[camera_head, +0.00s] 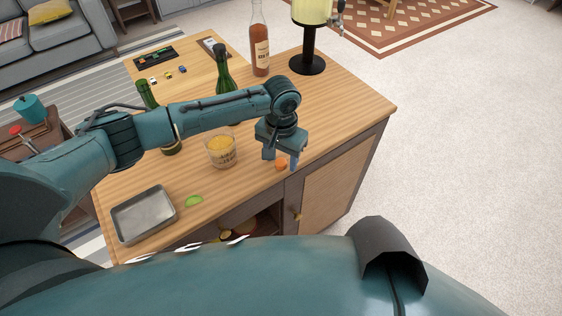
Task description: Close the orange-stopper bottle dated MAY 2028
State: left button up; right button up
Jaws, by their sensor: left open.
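My left gripper (281,159) points down over the front right of the wooden counter, its two fingers apart. A small orange piece (281,165), possibly the stopper, shows between or just beyond the fingertips; I cannot tell whether they touch it. A green bottle (223,72) stands upright behind my left arm. Another green bottle (148,95) stands further left, its middle hidden by the arm. A bottle of reddish-orange liquid (261,45) with a pale label stands at the back. No date is readable. My right gripper is not in view.
A glass with yellow-orange contents (220,151) stands left of the gripper. A lime piece (193,201) and metal tray (129,233) lie front left. A drink dispenser (308,64) stands at the back. The counter (350,105) is clear on the right.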

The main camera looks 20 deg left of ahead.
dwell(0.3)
pick_arm(q)
jog(key=c, duration=1)
